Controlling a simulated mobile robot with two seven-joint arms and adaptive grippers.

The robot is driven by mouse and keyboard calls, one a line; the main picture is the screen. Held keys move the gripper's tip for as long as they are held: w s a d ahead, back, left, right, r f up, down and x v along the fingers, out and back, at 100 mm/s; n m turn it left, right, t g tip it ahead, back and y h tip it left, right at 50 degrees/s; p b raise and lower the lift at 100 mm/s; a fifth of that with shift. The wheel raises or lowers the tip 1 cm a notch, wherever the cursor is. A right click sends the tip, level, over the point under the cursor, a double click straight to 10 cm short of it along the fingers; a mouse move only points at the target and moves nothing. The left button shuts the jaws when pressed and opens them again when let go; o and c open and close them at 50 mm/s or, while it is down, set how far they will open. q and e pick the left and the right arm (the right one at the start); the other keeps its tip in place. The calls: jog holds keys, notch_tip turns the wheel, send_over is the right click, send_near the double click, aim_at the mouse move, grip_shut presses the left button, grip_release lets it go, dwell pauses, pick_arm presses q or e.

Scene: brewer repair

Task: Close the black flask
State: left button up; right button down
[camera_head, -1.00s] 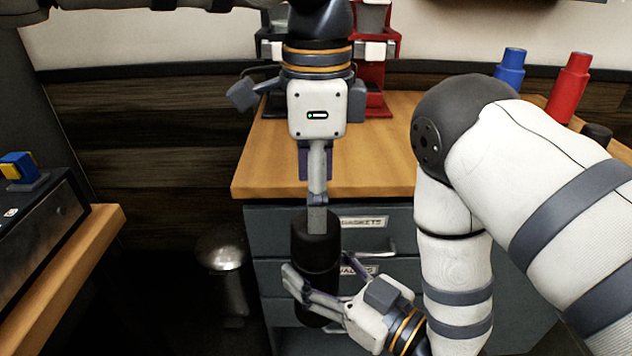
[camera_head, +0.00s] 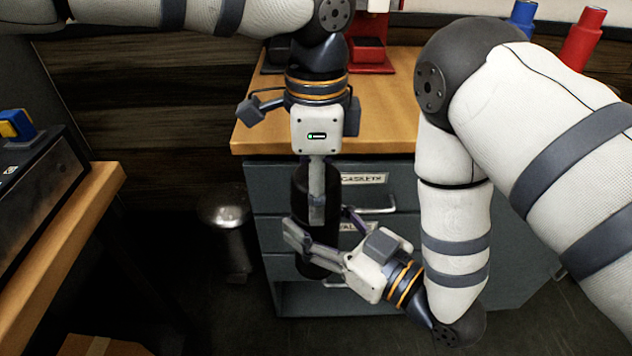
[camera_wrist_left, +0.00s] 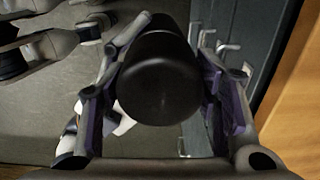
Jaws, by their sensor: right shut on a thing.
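The black flask (camera_head: 318,265) stands upright in the air in front of the drawer cabinet. My right gripper (camera_head: 322,230) is shut around its body from the right. My left gripper (camera_head: 317,215) points straight down from above, its fingers reaching down past the top of the flask. In the left wrist view, the flask's smooth, round black top (camera_wrist_left: 160,85) lies between the two purple-padded fingers of my left gripper (camera_wrist_left: 162,110). Narrow gaps seem to show on both sides, so these fingers look open. I cannot tell whether this top is a separate lid.
The grey drawer cabinet (camera_head: 390,235) with a wooden top (camera_head: 400,115) stands close behind. A blue flask (camera_head: 523,15) and a red flask (camera_head: 584,38) stand at the back right. A metal bin (camera_head: 228,240) stands on the floor. A wooden counter (camera_head: 70,240) is at left.

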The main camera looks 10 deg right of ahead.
pick_arm(q)
jog(key=shift+c, duration=1.4)
jog(key=m, duration=2.5)
jog(key=shift+f+m, duration=0.1)
jog(key=shift+m, duration=0.3)
jog(key=m, duration=0.3)
jog(key=shift+m, duration=0.3)
jog(key=m, duration=1.4)
jog(key=shift+m, duration=0.4)
jog(key=m, duration=1.4)
jog(key=shift+f, duration=0.1)
jog(key=m, duration=0.6)
jog(key=shift+m, duration=0.4)
jog(key=o, duration=1.4)
jog(key=shift+c, duration=0.2)
